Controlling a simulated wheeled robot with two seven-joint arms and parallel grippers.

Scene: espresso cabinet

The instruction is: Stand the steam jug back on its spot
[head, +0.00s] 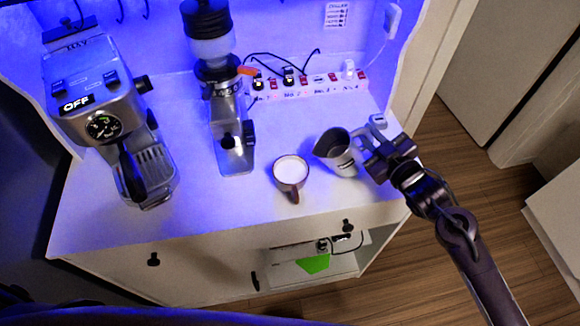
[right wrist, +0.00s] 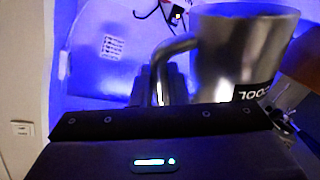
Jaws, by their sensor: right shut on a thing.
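My right gripper (head: 376,161) is shut on the jug's handle from the right. In the right wrist view the jug (right wrist: 238,58) looks close to upright, with its curved handle (right wrist: 168,62) at the jaws. I cannot tell whether its base touches the cabinet top. No marked spot for it shows. My left gripper is not in view.
A mug of white liquid (head: 291,170) stands just left of the jug. A grinder (head: 233,140) and an espresso machine (head: 100,110) stand farther left. A power strip (head: 310,86) with cables lies behind. The cabinet top's front edge (head: 230,236) is near.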

